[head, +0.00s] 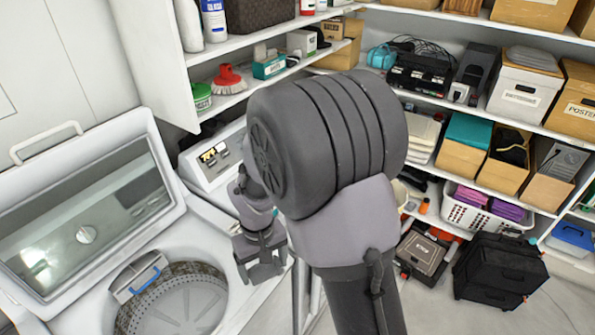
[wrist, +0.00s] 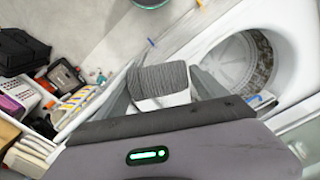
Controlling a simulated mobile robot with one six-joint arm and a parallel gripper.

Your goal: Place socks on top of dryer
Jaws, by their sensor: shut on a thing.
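My gripper (head: 263,270) points down beside the open drum of a white top-loading machine (head: 215,240). In the wrist view my gripper (wrist: 163,90) is shut on grey ribbed socks (wrist: 158,78), with a white part below the grey between the fingers. The socks cannot be made out in the head view, where the gripper and arm cover that spot. The machine's glass lid (head: 85,225) stands open, and its perforated drum (wrist: 238,62) shows at the right of the wrist view. I cannot tell for certain whether this machine is the dryer.
A control panel (head: 215,160) stands behind the gripper. Shelves with boxes, a red brush (head: 228,80) and bottles rise behind. A white basket (head: 480,212) and a black drawer box (head: 500,270) are at the right. Some floor (head: 560,300) is bare at the lower right.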

